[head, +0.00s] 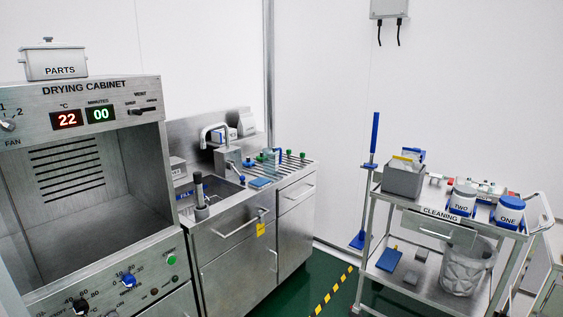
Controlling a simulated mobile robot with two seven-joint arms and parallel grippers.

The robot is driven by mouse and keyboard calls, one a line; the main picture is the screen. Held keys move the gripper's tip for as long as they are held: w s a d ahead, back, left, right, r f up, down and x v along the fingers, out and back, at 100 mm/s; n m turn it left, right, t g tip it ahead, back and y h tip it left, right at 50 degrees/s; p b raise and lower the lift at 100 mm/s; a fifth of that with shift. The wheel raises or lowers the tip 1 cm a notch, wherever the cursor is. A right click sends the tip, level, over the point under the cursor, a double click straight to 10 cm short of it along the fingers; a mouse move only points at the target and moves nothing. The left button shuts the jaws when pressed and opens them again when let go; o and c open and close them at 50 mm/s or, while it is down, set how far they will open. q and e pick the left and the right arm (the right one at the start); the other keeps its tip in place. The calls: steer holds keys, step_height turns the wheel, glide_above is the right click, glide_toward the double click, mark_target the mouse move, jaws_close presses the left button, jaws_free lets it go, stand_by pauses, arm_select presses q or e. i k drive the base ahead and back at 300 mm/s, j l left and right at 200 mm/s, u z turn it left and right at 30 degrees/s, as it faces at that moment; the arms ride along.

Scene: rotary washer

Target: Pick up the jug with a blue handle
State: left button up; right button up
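I cannot clearly pick out a jug with a blue handle. A small clear container with blue beside it (271,156) stands at the back of the steel counter, right of the tap; it is too small to tell whether it is a jug. Neither of my grippers is in view.
The steel sink counter (240,217) stands beside the open, empty drying cabinet (90,215). A steel cart (432,226) stands at the right, with a lined bin (465,270) on its lower shelf. A blue-handled tool (374,135) stands behind it. Green floor lies between.

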mark_target(272, 156)
steer(key=i+l, duration=0.25)
steer(key=l, duration=0.2)
steer(key=i+l, duration=0.25)
steer(key=l, duration=0.2)
steer(key=i+l, duration=0.1)
steer(key=i, duration=1.2)
steer(key=i+j, duration=0.25)
steer(key=i, duration=0.15)
steer(key=i+j, duration=0.2)
steer(key=i, duration=0.15)
steer(key=i+j, duration=0.25)
steer(key=i, duration=0.15)
